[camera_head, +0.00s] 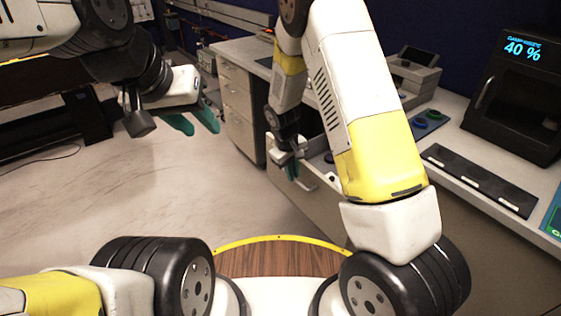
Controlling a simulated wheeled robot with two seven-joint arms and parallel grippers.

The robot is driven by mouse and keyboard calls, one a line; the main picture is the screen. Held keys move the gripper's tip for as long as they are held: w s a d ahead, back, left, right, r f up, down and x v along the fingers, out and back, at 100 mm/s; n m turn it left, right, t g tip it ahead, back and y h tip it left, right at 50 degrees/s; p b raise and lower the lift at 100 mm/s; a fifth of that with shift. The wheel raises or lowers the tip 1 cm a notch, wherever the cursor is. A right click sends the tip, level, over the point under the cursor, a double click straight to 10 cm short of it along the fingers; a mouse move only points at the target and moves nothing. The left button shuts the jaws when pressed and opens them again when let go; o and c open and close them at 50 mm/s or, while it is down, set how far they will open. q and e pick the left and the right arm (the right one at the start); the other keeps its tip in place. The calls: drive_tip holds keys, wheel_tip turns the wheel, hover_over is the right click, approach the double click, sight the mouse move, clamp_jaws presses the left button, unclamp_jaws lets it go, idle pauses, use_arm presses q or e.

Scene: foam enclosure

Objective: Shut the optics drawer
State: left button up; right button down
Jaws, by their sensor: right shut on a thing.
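The drawer (322,209) under the right-hand counter stands open, with part of its inside showing behind the front panel. A dark object lies inside, mostly hidden by my right arm.
A white drawer cabinet (236,100) stands left of the open drawer. On the counter are a dark device reading 40 % (513,95), a black strip with white bars (478,181) and a blue mat with green rings (428,122).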

drive_tip(key=w+d, duration=1.2)
drive_tip(key=d, duration=0.5)
drive_tip(key=shift+w+d, duration=0.35)
drive_tip(key=shift+w, duration=0.05)
drive_tip(key=c, duration=1.5)
unclamp_jaws()
drive_tip(key=r, duration=0.5)
drive_tip(key=s+a+r, duration=0.1)
drive_tip(key=r, duration=0.1)
drive_tip(key=shift+a+r, duration=0.1)
drive_tip(key=shift+r, duration=0.25)
